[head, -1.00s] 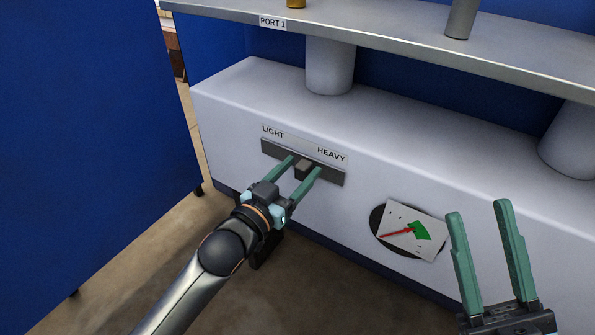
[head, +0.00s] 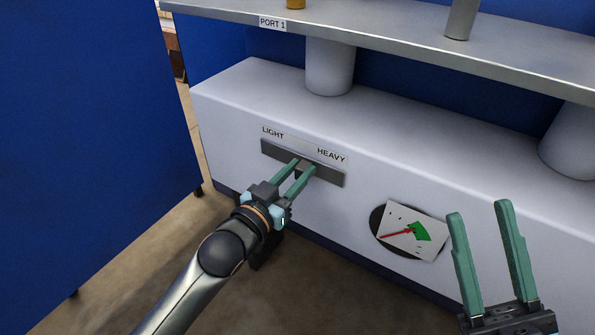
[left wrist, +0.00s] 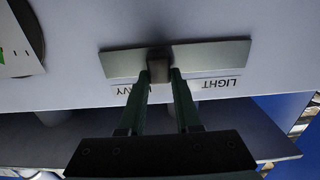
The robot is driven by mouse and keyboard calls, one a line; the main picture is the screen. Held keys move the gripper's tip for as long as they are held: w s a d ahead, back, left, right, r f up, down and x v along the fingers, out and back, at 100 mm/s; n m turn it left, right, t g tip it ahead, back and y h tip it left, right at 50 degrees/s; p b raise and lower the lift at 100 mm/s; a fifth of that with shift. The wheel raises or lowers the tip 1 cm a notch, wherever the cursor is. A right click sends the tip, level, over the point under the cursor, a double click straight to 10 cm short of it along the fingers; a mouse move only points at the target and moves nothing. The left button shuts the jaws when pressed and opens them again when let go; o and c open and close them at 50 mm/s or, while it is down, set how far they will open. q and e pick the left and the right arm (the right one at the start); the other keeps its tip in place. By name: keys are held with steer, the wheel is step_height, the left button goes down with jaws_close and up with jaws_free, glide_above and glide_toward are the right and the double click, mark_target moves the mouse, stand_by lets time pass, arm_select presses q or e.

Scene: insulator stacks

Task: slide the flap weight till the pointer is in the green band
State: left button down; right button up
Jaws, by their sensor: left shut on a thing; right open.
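The flap weight is a small dark block (left wrist: 158,68) on a grey slide plate (head: 272,150) between the labels LIGHT (head: 273,132) and HEAVY (head: 331,155). It sits near the middle of the plate. My left gripper (head: 306,167) is shut on the block; the left wrist view shows a finger on each side of it. The dial (head: 410,231) is a white plate on a dark disc, with a green band (head: 420,231) and a red pointer (head: 396,233). The pointer's tip is at the band's left edge. My right gripper (head: 482,215) is open and empty at lower right.
The white cabinet front (head: 235,115) carries the slide and dial. A grey shelf (head: 400,45) labelled PORT 1 (head: 272,23) runs above it. A blue panel (head: 85,130) stands at left. Bare floor (head: 130,255) lies below.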

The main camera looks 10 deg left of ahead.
stand_by(0.8)
arm_select(q)
steer(key=shift+s+d+p, duration=0.3)
steer(key=shift+d+p, duration=0.4)
steer(key=shift+p, duration=0.3)
steer(key=c, duration=0.6)
jaws_free()
